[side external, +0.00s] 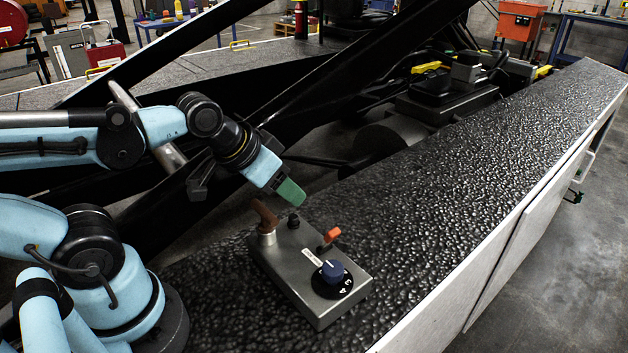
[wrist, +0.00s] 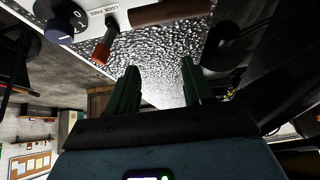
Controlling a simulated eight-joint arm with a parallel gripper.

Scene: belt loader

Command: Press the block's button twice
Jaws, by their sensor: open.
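The block (side external: 308,275) is a grey metal control box on the dark textured surface in the side external view. A small black button (side external: 294,222) stands up near its far edge, beside a brown lever (side external: 265,217). A red-orange toggle (side external: 329,237) and a blue knob (side external: 332,271) on a black numbered dial are also on its top. My gripper (side external: 289,192) has green fingertips and hangs above the button's end of the block, apart from it. In the wrist view, my gripper (wrist: 157,78) is open and empty.
The textured walkway (side external: 480,150) runs clear to the right of the block, with a pale side panel (side external: 530,230) along its edge. Black diagonal beams (side external: 330,75) stand behind my gripper. Dark machinery with yellow parts (side external: 445,85) sits farther back.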

